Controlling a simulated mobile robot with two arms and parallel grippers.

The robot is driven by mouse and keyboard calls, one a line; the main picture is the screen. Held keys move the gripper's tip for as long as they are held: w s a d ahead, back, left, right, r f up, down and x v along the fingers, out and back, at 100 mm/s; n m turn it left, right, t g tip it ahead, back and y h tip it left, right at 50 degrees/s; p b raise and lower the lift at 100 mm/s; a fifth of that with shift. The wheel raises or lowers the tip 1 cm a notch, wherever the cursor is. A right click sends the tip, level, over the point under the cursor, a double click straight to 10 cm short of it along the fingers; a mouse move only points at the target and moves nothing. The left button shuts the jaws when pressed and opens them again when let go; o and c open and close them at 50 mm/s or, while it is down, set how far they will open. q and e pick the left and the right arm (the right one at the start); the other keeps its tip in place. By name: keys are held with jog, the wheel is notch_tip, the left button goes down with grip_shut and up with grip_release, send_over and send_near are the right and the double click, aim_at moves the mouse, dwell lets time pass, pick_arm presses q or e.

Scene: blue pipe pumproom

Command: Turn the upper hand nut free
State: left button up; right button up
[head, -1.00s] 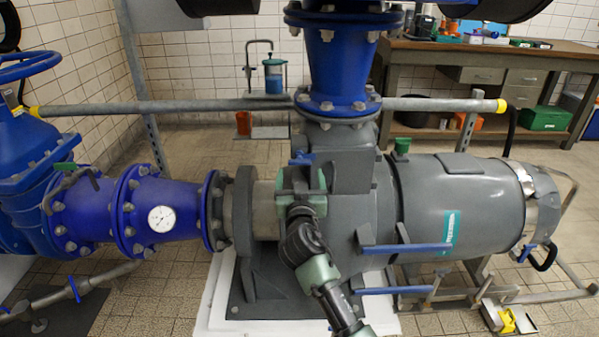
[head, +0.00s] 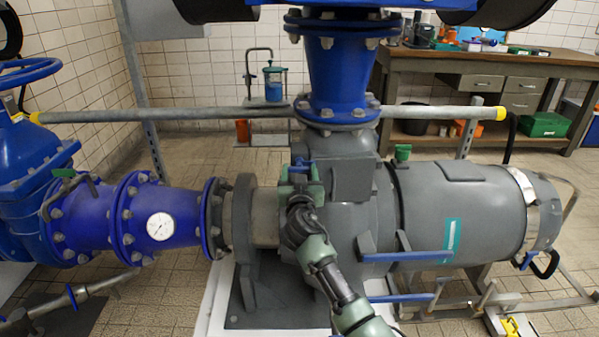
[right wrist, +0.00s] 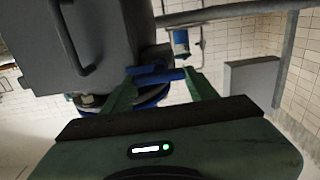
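The upper hand nut, a small blue bar-shaped piece (head: 302,163), sits on the grey pump housing below the vertical blue pipe. In the right wrist view a blue bar (right wrist: 160,77) lies between my fingertips. My right gripper (head: 301,176) is at the nut, its arm coming up from below. In the right wrist view its green fingers (right wrist: 158,82) stand wide apart on either side of the bar. The right end of the bar is close to one finger; contact is unclear. The gripper hides part of the housing. My left gripper is not in view.
Longer blue handles (head: 405,255) stick out of the pump's lower front. A blue flanged pipe with a gauge (head: 161,226) is on the left. A horizontal grey rail (head: 210,114) runs behind. A workbench (head: 470,62) stands at the back right.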

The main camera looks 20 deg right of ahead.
jog(key=shift+n, duration=0.3)
jog(key=n, duration=0.4)
jog(key=shift+a, duration=0.1)
jog(key=n, duration=0.3)
jog(key=shift+p, duration=0.3)
jog(key=shift+n, duration=0.5)
jog(key=n+p, duration=0.1)
jog(key=n, duration=0.1)
jog(key=shift+f+n, duration=0.1)
jog(key=shift+n, duration=0.2)
jog(key=n+p, duration=0.1)
jog(key=n, duration=0.3)
jog(key=shift+a+f, duration=0.1)
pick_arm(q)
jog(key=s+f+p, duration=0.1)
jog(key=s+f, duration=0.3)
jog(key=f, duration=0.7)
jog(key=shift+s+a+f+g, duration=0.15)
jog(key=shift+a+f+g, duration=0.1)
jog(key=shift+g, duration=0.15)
pick_arm(e)
jog(key=shift+f+n, duration=0.1)
jog(key=shift+n, duration=1.4)
